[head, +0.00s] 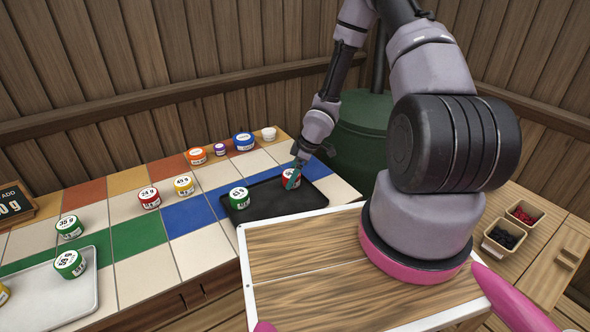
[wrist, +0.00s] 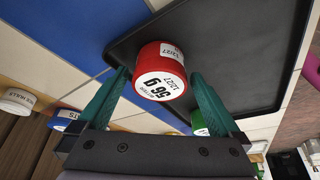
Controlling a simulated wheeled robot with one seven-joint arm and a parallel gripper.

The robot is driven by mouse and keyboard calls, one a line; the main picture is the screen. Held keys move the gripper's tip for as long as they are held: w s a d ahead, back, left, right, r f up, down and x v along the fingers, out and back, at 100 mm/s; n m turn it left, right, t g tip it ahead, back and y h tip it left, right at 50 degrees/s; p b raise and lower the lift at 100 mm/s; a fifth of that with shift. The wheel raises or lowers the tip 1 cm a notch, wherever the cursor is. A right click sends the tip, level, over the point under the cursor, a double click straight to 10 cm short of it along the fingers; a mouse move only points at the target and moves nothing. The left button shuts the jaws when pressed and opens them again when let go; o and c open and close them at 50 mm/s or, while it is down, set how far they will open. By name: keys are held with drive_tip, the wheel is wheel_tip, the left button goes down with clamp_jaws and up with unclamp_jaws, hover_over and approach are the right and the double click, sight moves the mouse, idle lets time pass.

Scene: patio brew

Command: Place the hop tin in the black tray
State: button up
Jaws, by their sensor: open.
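A red tin (head: 291,179) with a white lid label stands in the black tray (head: 262,212), towards its far side. In the wrist view the red tin (wrist: 150,52) shows "56 g" on its label and appears to rest on the tray (wrist: 235,50). My gripper (wrist: 160,74) is open, with its teal fingers on either side of the tin; I cannot tell whether they touch it. A green tin (head: 239,199) stands at the tray's left end, and a green tin (wrist: 199,124) is partly hidden behind a finger in the wrist view. No word "hop" is readable.
Several tins stand on the tiles, including a red one (head: 149,198) and a yellow one (head: 184,187). More line the back, including a blue one (head: 243,141). A grey tray (head: 50,300) is at left. A green vessel (head: 358,140) stands behind my arm.

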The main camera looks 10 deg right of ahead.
drive_tip(key=s+d+r+m+h, duration=0.2)
drive_tip(key=d+r+m, duration=0.15)
drive_tip(key=r, duration=0.65)
drive_tip(key=s+d+r+m+t+h, duration=0.15)
drive_tip(key=d+r, duration=0.35)
drive_tip(key=r, duration=0.6)
drive_tip(key=s+d+r+m+h, duration=0.2)
drive_tip(key=d+r+m+h, duration=0.15)
drive_tip(key=r, duration=0.65)
drive_tip(key=s+a+r+m+t+y, duration=0.2)
drive_tip(key=s+r+m, duration=0.3)
drive_tip(key=s+r, duration=0.3)
drive_tip(key=s+a+r+m+t+y, duration=0.2)
drive_tip(key=s+a+r+m, duration=0.2)
drive_tip(key=s+r, duration=0.4)
wheel_tip(320, 180, up, 5)
drive_tip(key=shift+s+a+f+m+y, duration=0.1)
drive_tip(key=shift+s+a+m+y, duration=0.2)
drive_tip(key=shift+s+m+y, duration=0.1)
